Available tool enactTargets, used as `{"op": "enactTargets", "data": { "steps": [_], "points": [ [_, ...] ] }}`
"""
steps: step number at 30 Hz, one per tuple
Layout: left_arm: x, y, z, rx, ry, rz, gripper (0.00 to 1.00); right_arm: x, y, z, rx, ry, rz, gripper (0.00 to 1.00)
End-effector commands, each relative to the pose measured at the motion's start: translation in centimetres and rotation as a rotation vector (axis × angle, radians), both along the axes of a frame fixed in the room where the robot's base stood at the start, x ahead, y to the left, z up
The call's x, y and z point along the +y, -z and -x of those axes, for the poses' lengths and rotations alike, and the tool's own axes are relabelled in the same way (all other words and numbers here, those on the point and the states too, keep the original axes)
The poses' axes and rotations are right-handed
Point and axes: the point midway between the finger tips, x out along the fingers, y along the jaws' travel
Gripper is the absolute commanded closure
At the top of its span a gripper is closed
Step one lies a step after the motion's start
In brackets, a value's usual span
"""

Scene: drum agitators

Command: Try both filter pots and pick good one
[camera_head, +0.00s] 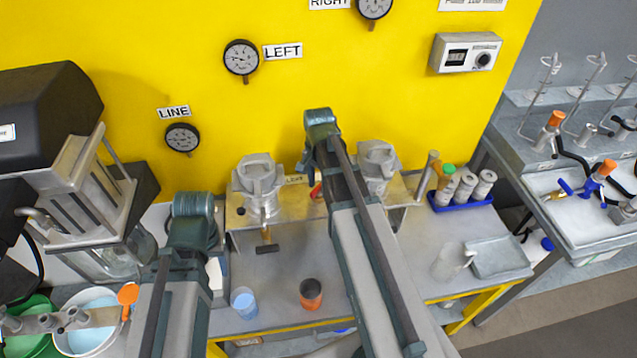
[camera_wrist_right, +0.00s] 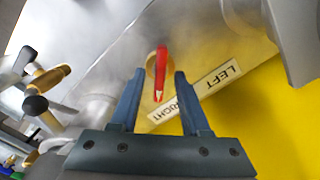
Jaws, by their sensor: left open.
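Two grey metal filter pots stand on a brass-coloured bench plate: the left pot (camera_head: 260,190) and the right pot (camera_head: 378,165). Between them is a red valve lever (camera_wrist_right: 160,75), beside a LEFT/RIGHT label (camera_wrist_right: 195,95); its tip points toward the label. My right gripper (camera_wrist_right: 160,95) is open, its fingers apart on either side of the lever. In the head view my right arm mostly hides it. My left gripper (camera_head: 195,235) is above the bench at left, its fingers hard to make out. Round LEFT (camera_head: 241,57), RIGHT (camera_head: 374,5) and LINE (camera_head: 182,138) gauges hang on the yellow wall.
A blue cup (camera_head: 244,303) and an orange-and-dark cup (camera_head: 311,294) stand at the bench front. A blue rack (camera_head: 460,205) of canisters, a clear jug (camera_head: 449,262) and a grey tray (camera_head: 499,257) are at right. A large machine (camera_head: 75,190) fills the left.

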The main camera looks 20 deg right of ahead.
Motion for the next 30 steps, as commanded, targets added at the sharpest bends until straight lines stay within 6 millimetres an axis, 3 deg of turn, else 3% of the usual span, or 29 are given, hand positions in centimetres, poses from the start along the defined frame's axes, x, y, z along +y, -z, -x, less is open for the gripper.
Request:
{"op": "enactTargets", "data": {
  "steps": [8,14,30],
  "points": [
    [0.0,-0.3,0.0,0.000,0.000,0.000,0.50,0.0,-0.3,0.0,0.000,-0.001,0.000,0.54],
    [0.0,-1.7,0.0,0.000,0.000,0.000,0.50,0.0,-1.6,0.0,0.000,-0.001,0.000,0.54],
    [0.0,-9.3,0.0,-0.001,-0.014,0.002,0.50,0.0,-9.3,0.0,0.000,0.000,0.000,0.54]
  ]
}}
